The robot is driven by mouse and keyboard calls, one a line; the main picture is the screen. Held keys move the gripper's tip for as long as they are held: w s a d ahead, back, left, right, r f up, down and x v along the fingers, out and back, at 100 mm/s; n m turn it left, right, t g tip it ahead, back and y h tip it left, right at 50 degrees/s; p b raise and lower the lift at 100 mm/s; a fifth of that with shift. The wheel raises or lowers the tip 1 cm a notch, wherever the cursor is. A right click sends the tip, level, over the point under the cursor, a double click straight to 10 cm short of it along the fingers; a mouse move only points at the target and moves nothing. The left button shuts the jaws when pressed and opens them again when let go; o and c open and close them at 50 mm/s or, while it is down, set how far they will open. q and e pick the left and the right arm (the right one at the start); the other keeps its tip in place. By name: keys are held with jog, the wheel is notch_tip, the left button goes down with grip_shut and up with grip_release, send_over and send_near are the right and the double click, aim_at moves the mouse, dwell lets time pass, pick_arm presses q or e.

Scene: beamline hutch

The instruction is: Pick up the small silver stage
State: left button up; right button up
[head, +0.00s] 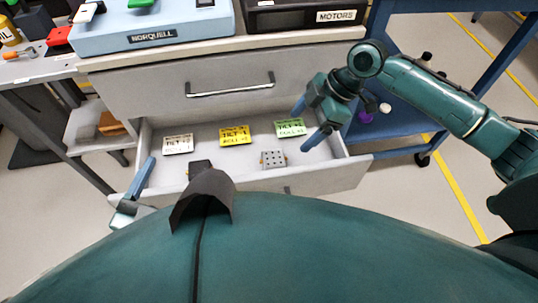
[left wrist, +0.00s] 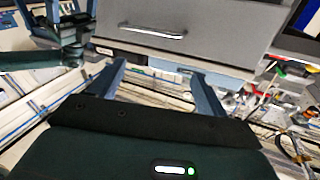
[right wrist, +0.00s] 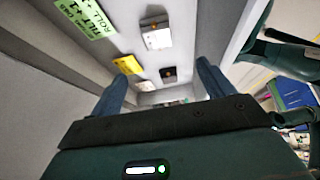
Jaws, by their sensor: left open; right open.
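The small silver stage (head: 273,158) is a grey block with dark holes on top and an orange side part. It lies in the open drawer, toward its front right. It also shows in the right wrist view (right wrist: 156,32). My right gripper (head: 307,122) is open and empty above the drawer's right end, up and right of the stage and apart from it. My left gripper (head: 143,182) is open at the drawer's front left corner, far from the stage; its second finger is hidden in the head view. Its two fingers show in the left wrist view (left wrist: 157,70), with nothing between them.
The drawer (head: 330,178) also holds a white label (head: 178,144), a yellow label (head: 235,136), a green label (head: 290,128) and a dark block (head: 201,167), partly hidden by my body. A closed drawer (head: 150,90) is above. A blue cart (head: 385,135) stands right.

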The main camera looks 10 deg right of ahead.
jog(key=b+x, duration=0.1)
jog(key=x, duration=0.2)
jog(key=b+x, duration=0.1)
jog(key=x, duration=0.2)
jog(key=d+b+x, duration=0.1)
jog(key=b+x, duration=0.1)
jog(key=x, duration=0.1)
jog(key=shift+a+f, duration=0.1)
jog(key=shift+f, duration=0.3)
jog(key=b+x, duration=0.3)
jog(key=x, duration=0.1)
jog(key=shift+w+a+f, duration=0.15)
jog(key=shift+a+f, duration=0.1)
jog(key=shift+a, duration=0.1)
jog(key=shift+a+f, duration=0.15)
jog(key=c, duration=1.2)
pick_arm(q)
jog(key=shift+d+f+t+h, duration=0.2)
jog(key=shift+d+h, duration=0.25)
jog(key=shift+h, duration=0.15)
jog(key=shift+d+f+t+h, duration=0.1)
jog(key=shift+d+t+h, duration=0.1)
jog(key=shift+d+h, duration=0.35)
pick_arm(e)
jog(key=shift+c, duration=0.4)
pick_arm(q)
jog(key=shift+a, duration=0.1)
